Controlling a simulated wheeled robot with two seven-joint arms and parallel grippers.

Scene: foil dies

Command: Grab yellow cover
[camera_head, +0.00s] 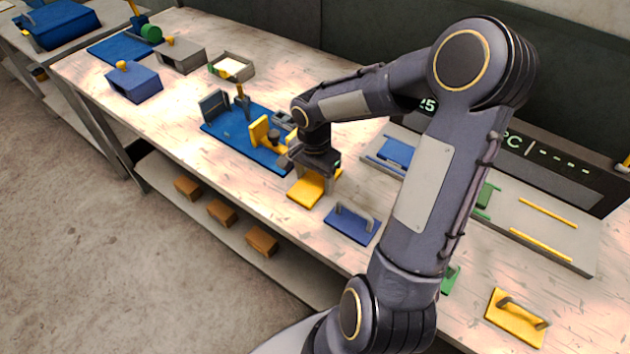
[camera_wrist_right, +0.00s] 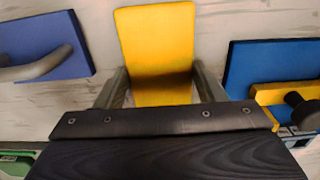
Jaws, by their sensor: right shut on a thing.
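A flat yellow cover (camera_head: 306,190) is at the table's front edge, right of the blue fixture. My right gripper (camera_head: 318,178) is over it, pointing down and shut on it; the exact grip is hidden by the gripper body. In the right wrist view the yellow cover (camera_wrist_right: 155,45) extends beyond the two fingers of my right gripper (camera_wrist_right: 160,95), one on each side. I cannot tell whether the cover touches the table. A second yellow cover (camera_head: 508,324) with a dark handle lies at the lower right. My left gripper is not in view.
A blue cover (camera_head: 345,228) with a grey handle lies just right of the held cover. The blue fixture (camera_head: 222,128), with upright parts and a yellow block, stands close on the left. A grey panel (camera_head: 555,250) with yellow strips lies at right. Small boxes stand farther left.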

